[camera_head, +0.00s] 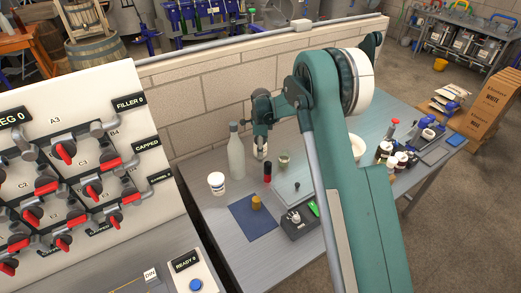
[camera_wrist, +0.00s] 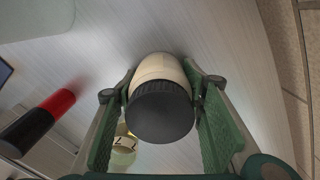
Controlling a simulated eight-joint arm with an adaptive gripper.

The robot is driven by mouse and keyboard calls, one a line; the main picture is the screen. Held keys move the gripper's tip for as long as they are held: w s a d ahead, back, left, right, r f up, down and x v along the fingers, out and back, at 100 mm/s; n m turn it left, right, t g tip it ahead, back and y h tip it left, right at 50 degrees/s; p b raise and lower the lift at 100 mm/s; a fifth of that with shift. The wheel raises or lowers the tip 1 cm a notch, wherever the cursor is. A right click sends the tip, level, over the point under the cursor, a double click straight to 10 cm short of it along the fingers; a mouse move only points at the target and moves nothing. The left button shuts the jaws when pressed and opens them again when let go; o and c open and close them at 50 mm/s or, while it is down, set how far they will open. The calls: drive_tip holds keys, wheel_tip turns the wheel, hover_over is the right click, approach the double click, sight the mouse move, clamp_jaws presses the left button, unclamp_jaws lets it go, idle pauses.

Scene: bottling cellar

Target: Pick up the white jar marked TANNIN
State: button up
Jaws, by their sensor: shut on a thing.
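My gripper (camera_head: 260,147) hangs over the bench near the wall, beside the tall pale bottle. In the wrist view its two green fingers (camera_wrist: 161,88) are shut on a cream-white jar (camera_wrist: 158,68) with a dark ribbed lid (camera_wrist: 160,113). No marking shows on the held jar, so I cannot tell if it reads TANNIN. I cannot tell whether its base touches the bench. Another white jar (camera_head: 216,184) with a small label stands at the front left of the bench; its lettering is too small to read.
The tall pale bottle (camera_head: 236,155) stands left of my gripper. A red-and-black cylinder (camera_head: 267,173) and a small glass (camera_head: 284,160) are close by. A blue mat (camera_head: 248,222), an amber piece (camera_head: 256,202) and a dark tray (camera_head: 299,226) lie in front. The brick wall (camera_head: 215,88) is behind.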

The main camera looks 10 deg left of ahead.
drive_tip(key=shift+r, duration=0.15)
drive_tip(key=shift+r, duration=4.85)
